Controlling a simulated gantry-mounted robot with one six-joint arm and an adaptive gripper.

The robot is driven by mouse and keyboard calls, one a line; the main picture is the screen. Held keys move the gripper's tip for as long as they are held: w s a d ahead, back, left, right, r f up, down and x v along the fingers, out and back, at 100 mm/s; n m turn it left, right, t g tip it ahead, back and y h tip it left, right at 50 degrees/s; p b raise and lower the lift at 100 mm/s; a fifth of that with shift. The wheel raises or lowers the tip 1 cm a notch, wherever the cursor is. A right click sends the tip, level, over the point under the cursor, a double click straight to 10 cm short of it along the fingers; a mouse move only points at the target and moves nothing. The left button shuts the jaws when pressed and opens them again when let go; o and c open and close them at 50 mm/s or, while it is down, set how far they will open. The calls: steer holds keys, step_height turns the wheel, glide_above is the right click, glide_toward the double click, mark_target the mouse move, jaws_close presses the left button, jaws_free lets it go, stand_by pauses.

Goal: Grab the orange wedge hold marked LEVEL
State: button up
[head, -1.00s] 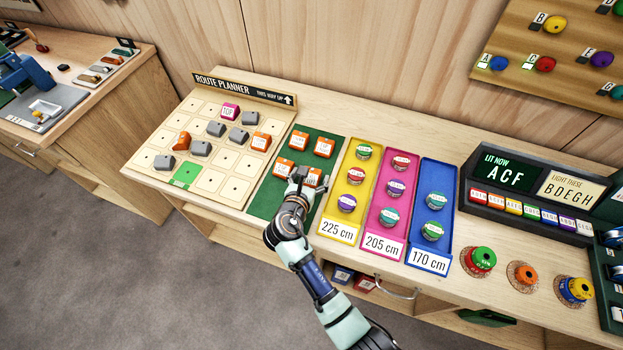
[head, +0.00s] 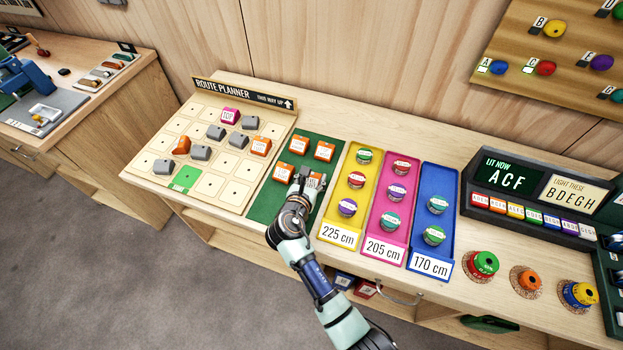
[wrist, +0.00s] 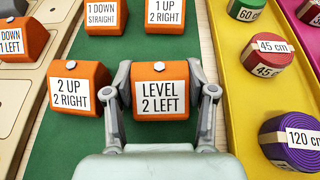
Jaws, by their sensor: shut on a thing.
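The orange wedge hold marked LEVEL 2 LEFT (wrist: 161,90) sits on the green mat (head: 262,208), at the mat's near right in the head view. In the wrist view my gripper (wrist: 163,100) has one finger on each side of this hold, shut on it. The hold appears still at mat level; I cannot tell whether it touches the mat. In the head view my gripper (head: 304,184) partly covers it. The orange hold marked 2 UP 2 RIGHT (wrist: 78,90) is close beside my left finger.
Holds marked 1 DOWN STRAIGHT (wrist: 102,15) and 1 UP 2 RIGHT (wrist: 165,12) lie behind. The yellow tray (wrist: 232,75) with round holds is close on the right. The route planner board (head: 205,182) with several grey blocks is on the left.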

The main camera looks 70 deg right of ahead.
mark_target(311, 177)
step_height(311, 177, up, 20)
steer(key=p, duration=0.7)
